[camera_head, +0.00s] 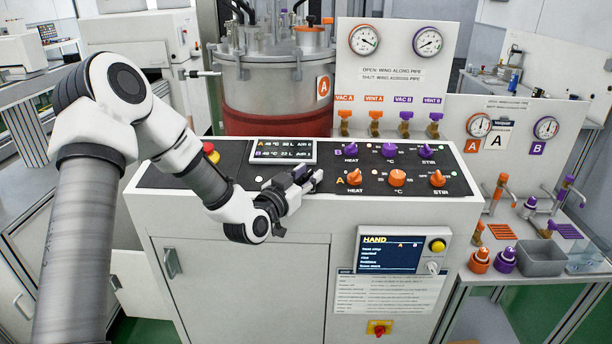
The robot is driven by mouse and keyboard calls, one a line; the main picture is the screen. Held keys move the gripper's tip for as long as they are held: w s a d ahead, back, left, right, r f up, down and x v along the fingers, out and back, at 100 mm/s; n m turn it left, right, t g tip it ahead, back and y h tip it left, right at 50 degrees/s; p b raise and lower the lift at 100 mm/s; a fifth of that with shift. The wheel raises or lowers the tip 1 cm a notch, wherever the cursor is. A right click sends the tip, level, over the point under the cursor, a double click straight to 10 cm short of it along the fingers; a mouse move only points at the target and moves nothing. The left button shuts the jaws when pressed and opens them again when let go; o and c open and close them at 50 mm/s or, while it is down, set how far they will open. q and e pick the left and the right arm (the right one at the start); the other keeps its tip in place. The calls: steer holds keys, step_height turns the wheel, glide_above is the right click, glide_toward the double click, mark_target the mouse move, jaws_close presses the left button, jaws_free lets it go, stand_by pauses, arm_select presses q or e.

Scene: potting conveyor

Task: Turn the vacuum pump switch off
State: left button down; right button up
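A red rotary switch on a yellow plate (379,328) sits low on the front of the white console; its label is too small to read, so I cannot tell whether it is the vacuum pump switch. My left gripper (308,180) is over the console's black top panel, left of the orange A HEAT knob (354,176) and well above the red switch. Its fingers are small and dark, and I cannot tell whether they are open or shut. My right gripper is not in view.
Purple knobs (389,150) and orange knobs (397,178) crowd the panel's right half. A HAND display (391,253) with a yellow button (437,246) is on the console front. A steel vessel (272,80) and gauges (364,40) stand behind. Space before the console front looks clear.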

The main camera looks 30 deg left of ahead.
arm_select(q)
steer(key=shift+f, duration=0.1)
steer(key=n+y+b, duration=0.2)
steer(key=y, duration=0.1)
steer(key=shift+d+f+n+b, duration=0.15)
steer(key=shift+n+b, duration=0.15)
steer(key=shift+b, duration=0.1)
steer(key=n+g+y+b, duration=0.1)
steer(key=n+y, duration=0.1)
steer(key=y, duration=0.1)
steer(key=n+g+y, duration=0.1)
steer(key=n+y, duration=0.1)
steer(key=shift+d+y, duration=0.1)
steer(key=shift+y, duration=0.3)
steer(key=n+g+y, duration=0.3)
steer(key=shift+w+r, duration=0.1)
steer(key=shift+r, duration=0.15)
steer(key=shift+n+g+y+p, duration=0.6)
steer(key=shift+n+g+y, duration=1)
steer(key=shift+n+g, duration=0.35)
steer(key=shift+f, duration=0.1)
